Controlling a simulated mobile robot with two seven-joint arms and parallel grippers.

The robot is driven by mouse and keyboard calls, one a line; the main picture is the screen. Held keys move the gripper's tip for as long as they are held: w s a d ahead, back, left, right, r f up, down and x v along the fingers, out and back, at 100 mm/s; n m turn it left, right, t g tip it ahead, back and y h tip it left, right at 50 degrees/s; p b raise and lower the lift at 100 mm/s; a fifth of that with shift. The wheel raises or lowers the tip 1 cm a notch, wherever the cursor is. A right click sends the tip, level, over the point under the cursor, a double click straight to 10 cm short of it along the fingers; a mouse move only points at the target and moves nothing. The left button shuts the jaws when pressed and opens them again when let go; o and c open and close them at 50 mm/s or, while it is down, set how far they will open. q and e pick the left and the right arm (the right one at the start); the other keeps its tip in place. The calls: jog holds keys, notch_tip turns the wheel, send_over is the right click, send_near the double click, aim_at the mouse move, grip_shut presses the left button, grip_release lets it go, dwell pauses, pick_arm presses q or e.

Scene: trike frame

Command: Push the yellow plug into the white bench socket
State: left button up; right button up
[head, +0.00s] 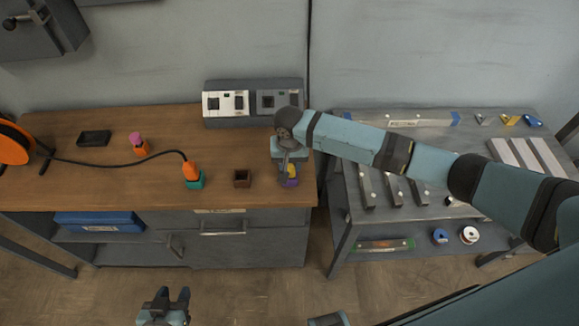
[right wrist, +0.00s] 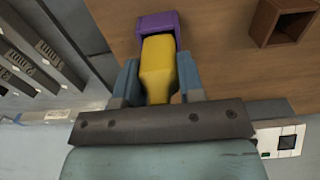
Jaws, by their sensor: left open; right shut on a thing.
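The yellow plug (right wrist: 157,68) is between the fingers of my right gripper (right wrist: 157,82), which is shut on it. In the head view the plug (head: 292,169) shows only as a small patch below my right gripper (head: 290,165). The plug's far end meets a purple holder (right wrist: 158,22) near the bench's front right; how deep it sits is hidden. The white bench socket (head: 226,103) is on a grey box at the back of the bench, left of my right gripper. My left gripper (head: 165,305) is open and empty, low in front of the bench.
A grey socket (head: 274,101) adjoins the white one. An empty brown holder (head: 242,178) stands left of the purple holder. An orange plug (head: 192,172) with a black cable sits in a teal holder (head: 195,183). A side table (head: 340,150) with metal bars stands right.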

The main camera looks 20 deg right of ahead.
notch_tip(320, 180, up, 20)
dwell(0.6)
jog(key=shift+r, duration=0.1)
notch_tip(320, 180, up, 5)
jog(key=p, duration=0.7)
jog(key=shift+r, duration=0.15)
dwell(0.9)
